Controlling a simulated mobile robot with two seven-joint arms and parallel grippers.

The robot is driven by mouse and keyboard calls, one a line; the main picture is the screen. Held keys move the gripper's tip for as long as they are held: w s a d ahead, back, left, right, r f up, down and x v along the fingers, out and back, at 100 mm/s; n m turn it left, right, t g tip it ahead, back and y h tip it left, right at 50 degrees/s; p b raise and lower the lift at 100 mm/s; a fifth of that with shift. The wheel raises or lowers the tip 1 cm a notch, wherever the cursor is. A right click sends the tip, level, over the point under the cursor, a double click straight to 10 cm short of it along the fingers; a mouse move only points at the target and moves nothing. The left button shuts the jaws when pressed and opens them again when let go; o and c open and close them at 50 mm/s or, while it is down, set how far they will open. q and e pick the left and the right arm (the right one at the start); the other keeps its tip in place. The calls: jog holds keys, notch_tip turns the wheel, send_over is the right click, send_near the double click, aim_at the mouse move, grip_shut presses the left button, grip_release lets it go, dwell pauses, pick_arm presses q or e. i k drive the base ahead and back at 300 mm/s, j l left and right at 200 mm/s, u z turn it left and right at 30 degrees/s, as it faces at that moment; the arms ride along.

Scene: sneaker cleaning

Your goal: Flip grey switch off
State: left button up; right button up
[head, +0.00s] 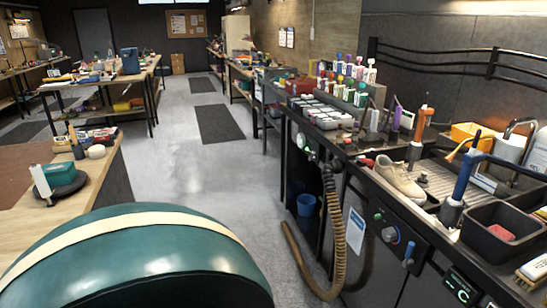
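Neither my left nor my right gripper is in view. I cannot single out a grey switch with certainty. The dark front panel (395,255) of the right workbench carries a round dial (390,235) with a light rim and blue and red marks. A small blue lever (408,254) sits to its right. Lower down is a dark plate with green lit marks (461,287). Further left along the bench front is a pale round fitting (301,140) with a green spot near it. Whether any switch is on or off is too small to tell.
A beige sneaker (399,180) lies on the right bench near a black tray (500,228) and a brush (533,271). A ribbed hose (332,220) hangs to the floor. A large teal rounded form (135,265) fills the bottom left. The grey aisle (185,155) is clear.

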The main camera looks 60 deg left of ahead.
aim_at(312, 157)
jog(key=u, duration=1.6)
jog(key=i+u, duration=0.1)
jog(key=i+j, duration=0.25)
jog(key=i, duration=0.3)
jog(key=i+j, duration=0.2)
jog(key=i, duration=0.35)
jog(key=i+j+u, duration=0.1)
jog(key=i+j, duration=0.15)
jog(key=i, duration=0.3)
jog(key=i+j, duration=0.2)
jog(key=i, duration=0.35)
jog(key=i+j, duration=0.2)
jog(key=i, duration=0.35)
